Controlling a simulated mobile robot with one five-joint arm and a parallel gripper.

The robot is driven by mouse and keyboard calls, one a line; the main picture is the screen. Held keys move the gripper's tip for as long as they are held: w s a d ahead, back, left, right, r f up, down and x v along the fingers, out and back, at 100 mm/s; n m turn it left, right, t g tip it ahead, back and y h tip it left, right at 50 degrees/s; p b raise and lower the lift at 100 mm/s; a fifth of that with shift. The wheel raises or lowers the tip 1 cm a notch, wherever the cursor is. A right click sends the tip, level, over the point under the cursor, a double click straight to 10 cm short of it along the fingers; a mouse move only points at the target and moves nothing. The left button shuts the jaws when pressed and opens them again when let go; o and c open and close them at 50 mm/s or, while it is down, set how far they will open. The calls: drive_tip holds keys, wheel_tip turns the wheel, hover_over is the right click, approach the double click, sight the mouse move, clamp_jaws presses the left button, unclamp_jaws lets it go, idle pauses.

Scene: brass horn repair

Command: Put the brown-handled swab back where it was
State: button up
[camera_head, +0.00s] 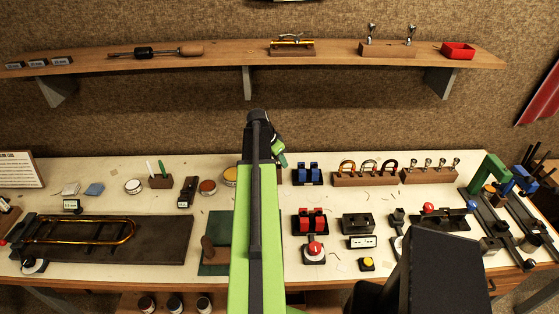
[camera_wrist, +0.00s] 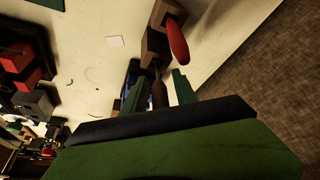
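In the wrist view my gripper (camera_wrist: 160,88) shows two green fingers standing apart. A dark brown handle (camera_wrist: 158,94), seemingly the swab's, lies between them, with gaps visible on both sides. Its thin dark stem runs toward a wooden block (camera_wrist: 155,45). Whether the stem sits in the block is unclear. A red handle (camera_wrist: 177,40) sticks out from the wooden block's upper part, to the right of the brown one. In the head view my gripper (camera_head: 278,150) is mostly hidden behind my arm over the back of the bench, and neither handle can be made out.
Blue blocks (camera_head: 307,174) and a wooden rack with rings (camera_head: 365,178) stand right of my gripper. A yellow-topped tin (camera_head: 230,175) is close on its left. Red blocks (camera_head: 310,220) are nearer the front. The wall shelf (camera_head: 220,55) runs above the bench.

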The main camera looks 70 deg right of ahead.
drive_tip(key=shift+r, duration=0.1)
drive_tip(key=p+v, duration=1.1)
drive_tip(key=v, duration=0.1)
drive_tip(key=shift+a, duration=0.1)
